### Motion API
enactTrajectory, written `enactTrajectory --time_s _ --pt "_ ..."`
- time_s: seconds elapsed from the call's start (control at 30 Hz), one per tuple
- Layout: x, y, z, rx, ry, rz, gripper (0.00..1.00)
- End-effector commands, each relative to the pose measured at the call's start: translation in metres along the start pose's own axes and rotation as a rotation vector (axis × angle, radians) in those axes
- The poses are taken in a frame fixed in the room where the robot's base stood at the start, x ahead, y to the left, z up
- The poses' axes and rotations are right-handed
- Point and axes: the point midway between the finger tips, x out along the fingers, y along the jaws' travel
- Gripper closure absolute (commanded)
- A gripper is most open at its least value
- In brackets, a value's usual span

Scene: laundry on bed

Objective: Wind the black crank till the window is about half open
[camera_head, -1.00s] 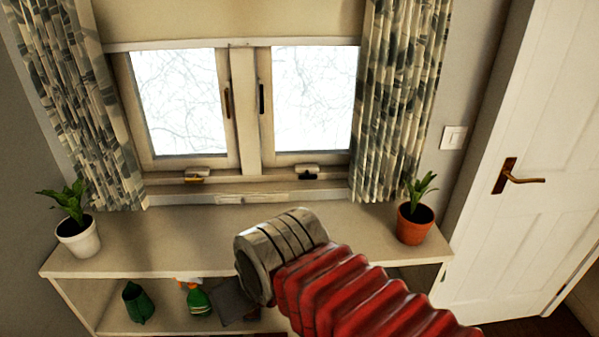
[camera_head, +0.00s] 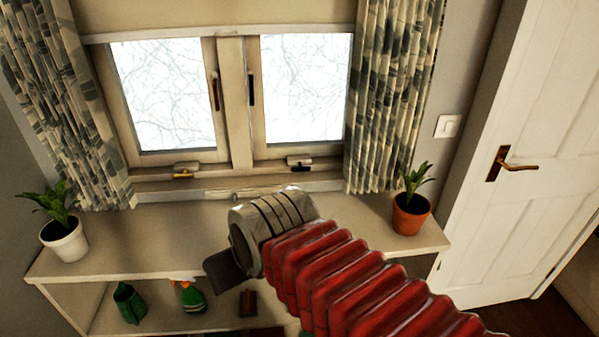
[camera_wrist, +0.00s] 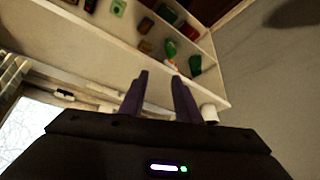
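The black crank (camera_head: 301,167) sits on a pale base on the sill under the right window pane (camera_head: 303,88) in the head view. The right sash looks shut in its frame. A second crank, brass-coloured (camera_head: 183,174), sits under the left pane (camera_head: 167,95). My gripper shows in the wrist view (camera_wrist: 160,76) as two dark fingers standing apart with nothing between them. In the head view my red-sleeved arm ends below the sill, over the shelf unit, apart from the black crank. The fingertips are not clear there.
The shelf unit's top (camera_head: 150,235) lies under the window. A white pot with a plant (camera_head: 64,241) stands at its left, a terracotta pot (camera_head: 410,214) at its right. Green bottles (camera_head: 193,298) are on the lower shelf. Patterned curtains (camera_head: 392,100) flank the window; a white door (camera_head: 530,110) is right.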

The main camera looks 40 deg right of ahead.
Motion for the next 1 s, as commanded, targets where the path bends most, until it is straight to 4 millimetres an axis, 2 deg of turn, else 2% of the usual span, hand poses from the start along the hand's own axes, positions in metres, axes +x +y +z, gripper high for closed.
enactTrajectory --time_s 0.3,0.5,0.7,0.77,0.87,1.0 --pt "0.048 0.066 -0.081 0.284 0.177 0.112 0.7" --pt "0.078 0.112 -0.124 0.444 0.304 0.142 0.7" --pt "0.106 0.159 -0.157 0.599 0.429 0.146 0.7" --pt "0.115 0.176 -0.162 0.655 0.449 0.159 0.7" --pt "0.133 0.191 -0.175 0.696 0.513 0.091 0.7" --pt "0.151 0.225 -0.187 0.789 0.593 0.048 0.7"
